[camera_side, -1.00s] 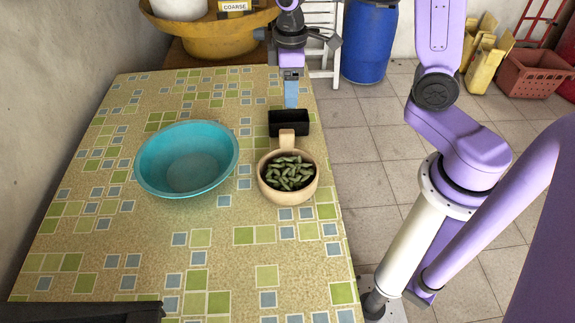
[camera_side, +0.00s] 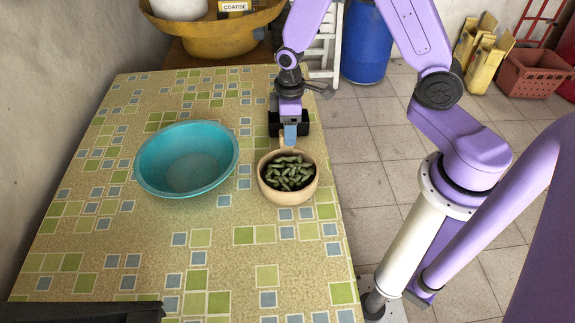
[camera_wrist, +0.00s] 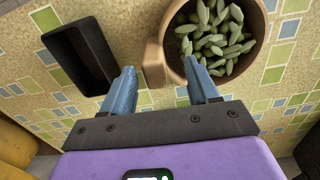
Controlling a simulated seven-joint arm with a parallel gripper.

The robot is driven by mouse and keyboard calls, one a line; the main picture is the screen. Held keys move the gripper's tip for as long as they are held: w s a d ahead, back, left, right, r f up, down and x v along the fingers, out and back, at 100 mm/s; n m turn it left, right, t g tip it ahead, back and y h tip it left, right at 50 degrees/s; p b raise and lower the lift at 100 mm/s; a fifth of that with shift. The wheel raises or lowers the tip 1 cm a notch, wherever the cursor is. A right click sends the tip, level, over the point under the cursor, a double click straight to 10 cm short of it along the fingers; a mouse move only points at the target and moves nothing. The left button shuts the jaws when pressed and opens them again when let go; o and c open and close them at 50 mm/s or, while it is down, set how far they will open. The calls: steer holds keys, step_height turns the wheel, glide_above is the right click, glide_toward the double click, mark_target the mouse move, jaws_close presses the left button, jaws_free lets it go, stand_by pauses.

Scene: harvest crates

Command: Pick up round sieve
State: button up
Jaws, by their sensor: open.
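The round sieve (camera_side: 287,198) is a tan, bowl-like round vessel with a short handle, filled with green pods (camera_side: 288,175). It stands on the tiled-pattern table to the right of the teal basin. In the wrist view the sieve (camera_wrist: 262,50) is at the upper right, its handle (camera_wrist: 153,65) pointing left. My gripper (camera_side: 290,136) is above the handle end. In the wrist view its two blue fingers (camera_wrist: 163,82) are spread apart, with the handle showing between and just beyond their tips. Nothing is held. The side view partly hides the handle behind the fingers.
A small black box (camera_side: 304,128) stands right behind the handle, close to my gripper; it also shows in the wrist view (camera_wrist: 98,48). A teal basin (camera_side: 150,180) is left of the sieve. A dark object (camera_side: 90,312) is at the lower left.

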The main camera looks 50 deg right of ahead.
mark_target(288, 166)
steer(key=f, duration=0.2)
steer(key=w+f, duration=0.1)
steer(key=f, duration=0.1)
steer(key=shift+f, duration=0.6)
jaws_close()
